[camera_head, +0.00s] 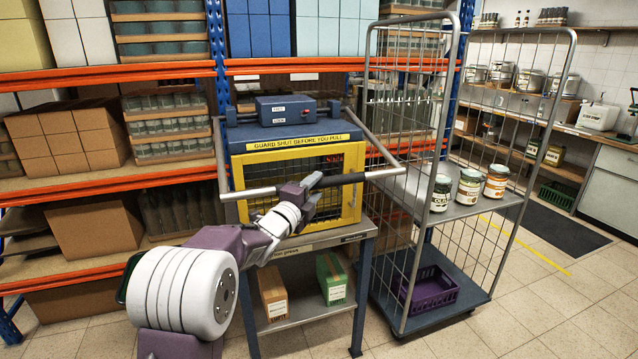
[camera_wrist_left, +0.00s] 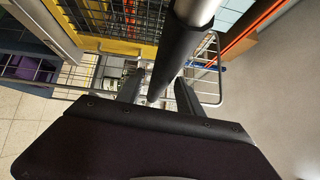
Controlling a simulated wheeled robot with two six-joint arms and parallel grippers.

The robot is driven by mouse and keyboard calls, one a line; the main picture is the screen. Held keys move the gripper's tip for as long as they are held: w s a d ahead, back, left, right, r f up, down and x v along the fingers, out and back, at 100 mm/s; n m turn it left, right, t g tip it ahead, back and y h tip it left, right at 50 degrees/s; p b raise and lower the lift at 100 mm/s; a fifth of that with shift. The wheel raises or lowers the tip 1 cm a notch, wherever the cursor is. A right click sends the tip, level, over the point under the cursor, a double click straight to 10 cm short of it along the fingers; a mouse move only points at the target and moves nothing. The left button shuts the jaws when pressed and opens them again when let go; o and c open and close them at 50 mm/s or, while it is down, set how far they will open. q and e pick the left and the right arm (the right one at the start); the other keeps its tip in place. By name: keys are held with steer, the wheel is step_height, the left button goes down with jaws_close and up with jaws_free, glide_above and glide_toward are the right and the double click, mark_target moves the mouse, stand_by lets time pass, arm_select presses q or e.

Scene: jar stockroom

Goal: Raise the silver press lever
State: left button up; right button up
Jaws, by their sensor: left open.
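The silver press lever (camera_head: 258,191) is a bent bar whose crosspiece runs in front of the press's yellow guard (camera_head: 352,190). A black grip (camera_head: 345,180) covers the right part of the crosspiece. My left gripper (camera_head: 314,190) is at this grip and open. In the left wrist view the black grip (camera_wrist_left: 178,58) passes between the two spread fingers of the left gripper (camera_wrist_left: 158,93); I cannot tell whether they touch it. The blue control box (camera_head: 286,109) sits on top of the press. My right gripper is not in view.
A wire roll cage (camera_head: 452,230) stands close on the right, with several jars (camera_head: 468,187) on its shelf and a purple crate (camera_head: 428,288) below. Orange shelving (camera_head: 100,185) with boxes stands behind on the left. The press bench (camera_head: 310,245) has cartons underneath.

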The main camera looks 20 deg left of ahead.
arm_select(q)
steer(key=shift+x, duration=1.25)
jaws_close()
stand_by(0.4)
